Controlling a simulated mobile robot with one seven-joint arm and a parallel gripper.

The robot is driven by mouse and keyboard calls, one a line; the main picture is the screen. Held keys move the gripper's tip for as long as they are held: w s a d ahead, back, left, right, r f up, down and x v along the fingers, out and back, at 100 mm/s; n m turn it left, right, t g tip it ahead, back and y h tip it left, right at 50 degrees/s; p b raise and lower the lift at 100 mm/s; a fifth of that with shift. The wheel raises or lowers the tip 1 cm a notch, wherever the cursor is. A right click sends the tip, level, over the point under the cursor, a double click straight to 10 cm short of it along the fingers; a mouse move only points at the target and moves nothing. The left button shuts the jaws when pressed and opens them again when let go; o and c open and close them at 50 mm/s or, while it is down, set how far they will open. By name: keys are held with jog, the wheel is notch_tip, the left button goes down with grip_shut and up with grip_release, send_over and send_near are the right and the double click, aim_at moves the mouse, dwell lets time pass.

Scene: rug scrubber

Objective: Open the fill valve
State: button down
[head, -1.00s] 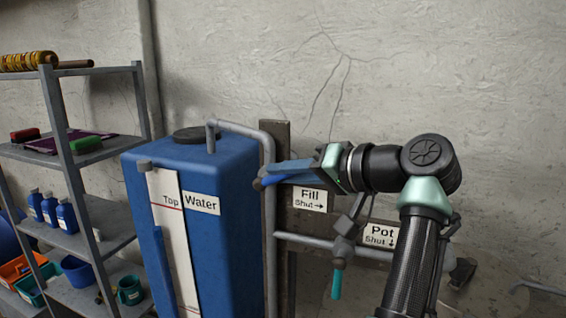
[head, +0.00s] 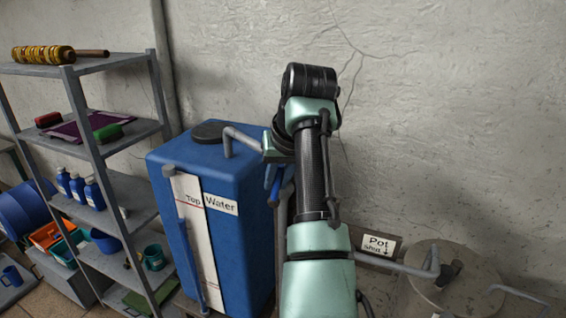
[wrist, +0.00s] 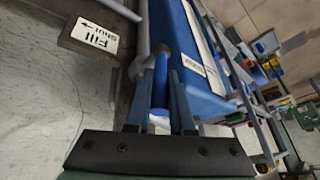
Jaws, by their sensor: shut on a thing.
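The fill valve's blue handle (wrist: 160,82) lies between the two fingers of my gripper (wrist: 163,70) in the wrist view, and the fingers are closed on it. In the head view my gripper (head: 275,182) is beside the right side of the blue water tank (head: 225,235), mostly hidden behind my arm. The Fill label (wrist: 95,36), marked "Shut" with an arrow, shows on its board in the wrist view. The valve body is hard to make out.
A grey pipe (head: 241,139) runs from the tank top toward the valve board. The Pot label (head: 379,245) and a round grey lidded vessel (head: 455,280) are at lower right. Shelves (head: 105,62) with bottles and tubs stand left. The wall above is clear.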

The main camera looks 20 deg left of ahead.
jog(key=shift+a+h+p, duration=0.4)
jog(key=shift+h+p, duration=0.5)
jog(key=shift+p, duration=0.1)
jog(key=c, duration=0.8)
grip_release()
jog(key=shift+a, duration=0.1)
jog(key=b+v, duration=0.5)
jog(key=v, duration=0.7)
jog(key=shift+r, duration=0.4)
jog(key=p+v, duration=0.5)
jog(key=v, duration=0.4)
jog(key=shift+p, duration=0.35)
